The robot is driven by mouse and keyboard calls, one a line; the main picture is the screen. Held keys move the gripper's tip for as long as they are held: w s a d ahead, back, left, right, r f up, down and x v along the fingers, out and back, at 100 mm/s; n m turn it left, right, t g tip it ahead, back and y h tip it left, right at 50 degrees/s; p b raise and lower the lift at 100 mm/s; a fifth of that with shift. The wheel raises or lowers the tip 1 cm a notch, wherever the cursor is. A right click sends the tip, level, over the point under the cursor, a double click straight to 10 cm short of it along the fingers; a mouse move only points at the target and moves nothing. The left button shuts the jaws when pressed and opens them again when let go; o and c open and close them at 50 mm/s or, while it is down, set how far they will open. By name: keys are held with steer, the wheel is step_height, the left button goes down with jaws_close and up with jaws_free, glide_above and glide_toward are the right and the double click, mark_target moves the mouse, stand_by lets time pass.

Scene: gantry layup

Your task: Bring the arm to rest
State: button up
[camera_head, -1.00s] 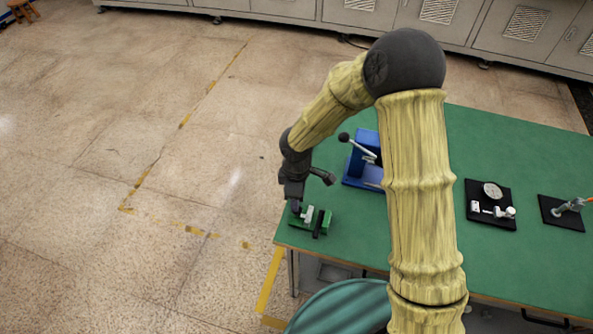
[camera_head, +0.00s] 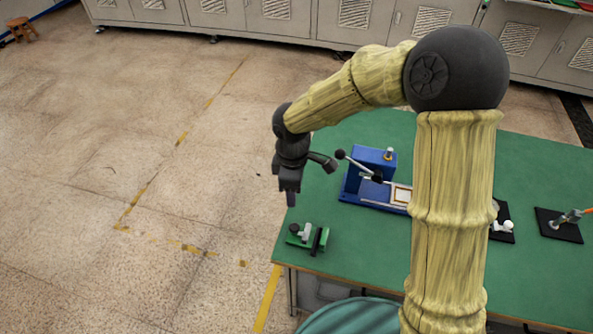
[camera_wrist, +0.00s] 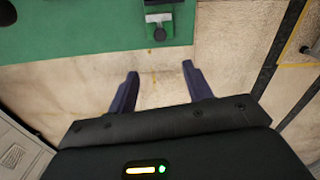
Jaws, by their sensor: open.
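My gripper (camera_head: 290,198) hangs in the air near the left edge of the green table, pointing down. In the wrist view its two dark fingers (camera_wrist: 157,88) are spread apart with nothing between them. Behind the fingers that view shows pale floor and the edge of the green table (camera_wrist: 70,30). My arm bends at the dark elbow, with the forearm reaching down to the left. The gripper is above and apart from a small green fixture (camera_head: 307,239) at the table's left corner; part of the fixture also shows at the top of the wrist view.
A blue press-like device (camera_head: 370,165) with a black-knobbed lever stands close to the right of the gripper. Black plates with small parts (camera_head: 559,226) lie farther right, one partly hidden by my arm. Open tiled floor (camera_head: 100,150) lies left; grey cabinets (camera_head: 225,15) line the back.

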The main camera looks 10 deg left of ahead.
steer(key=s+d+r+m+t, duration=0.1)
steer(key=s+d+m, duration=0.1)
steer(key=d+m, duration=0.4)
steer(key=s+d+r+m, duration=0.2)
steer(key=d+m, duration=0.4)
steer(key=d, duration=0.5)
steer(key=s+d+r+m+t, duration=0.1)
steer(key=s+d+r+m, duration=0.1)
steer(key=d+m, duration=0.4)
steer(key=shift+s+d+m+t, duration=0.35)
steer(key=shift+s+d, duration=0.35)
steer(key=shift+d, duration=0.5)
steer(key=shift+r, duration=0.1)
steer(key=c, duration=0.3)
steer(key=shift+w, duration=0.1)
